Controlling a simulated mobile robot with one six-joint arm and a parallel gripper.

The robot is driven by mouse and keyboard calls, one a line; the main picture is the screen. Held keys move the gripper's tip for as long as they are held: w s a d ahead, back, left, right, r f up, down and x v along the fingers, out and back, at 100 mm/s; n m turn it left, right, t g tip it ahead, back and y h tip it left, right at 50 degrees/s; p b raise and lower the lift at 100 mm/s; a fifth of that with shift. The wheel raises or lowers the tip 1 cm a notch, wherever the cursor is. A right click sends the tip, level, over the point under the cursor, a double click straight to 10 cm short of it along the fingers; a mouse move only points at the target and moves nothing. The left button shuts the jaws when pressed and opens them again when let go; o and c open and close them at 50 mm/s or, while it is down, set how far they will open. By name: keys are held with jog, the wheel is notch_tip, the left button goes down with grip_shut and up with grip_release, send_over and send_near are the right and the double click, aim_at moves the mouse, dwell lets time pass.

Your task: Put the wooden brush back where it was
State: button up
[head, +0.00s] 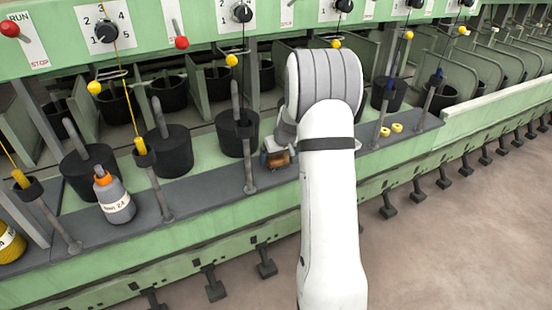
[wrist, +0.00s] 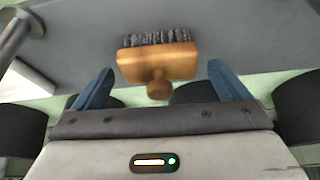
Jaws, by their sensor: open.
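The wooden brush (wrist: 157,62) has a brown wooden block, a round knob and dark bristles. In the wrist view it lies over the grey ledge, bristles toward the top and knob toward my gripper. It also shows as a small brown shape in the head view (head: 279,159), partly hidden by my arm. My gripper (wrist: 161,68) is open, with one blue finger on each side of the brush. Gaps show between the fingers and the block, so it is not clamped. Whether the brush rests fully on the ledge is hard to tell.
The grey ledge (head: 205,190) runs along the green machine. A grey bottle with an orange cap (head: 114,197) stands at the left. Upright metal posts (head: 249,160) and black cans (head: 168,150) line the ledge. Small yellow rings (head: 397,128) lie to the right.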

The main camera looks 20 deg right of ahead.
jog(key=v, duration=0.9)
jog(key=shift+s+r+p, duration=0.15)
jog(key=shift+r+p, duration=0.1)
jog(key=shift+p, duration=0.2)
jog(key=shift+s, duration=0.1)
